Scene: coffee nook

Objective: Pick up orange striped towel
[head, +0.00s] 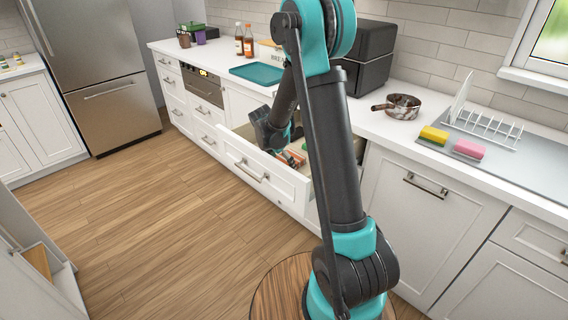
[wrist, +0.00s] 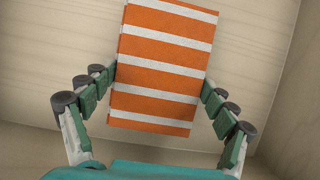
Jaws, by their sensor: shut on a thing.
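The orange towel with white stripes (wrist: 160,65) lies folded inside the open drawer, over its pale wooden bottom. In the wrist view my gripper (wrist: 157,88) has its green-padded fingers on the towel's left and right edges and is shut on it. In the head view a small part of the towel (head: 291,159) shows in the drawer beneath my gripper, which is partly hidden by my arm. I cannot tell whether the towel is lifted off the drawer bottom.
The white drawer (head: 240,163) stands pulled out from under the counter, its walls close around my gripper. On the counter are a teal tray (head: 257,74), a black appliance (head: 364,62), a pan (head: 401,107), sponges (head: 468,148) and a dish rack (head: 490,128). The wooden floor at left is clear.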

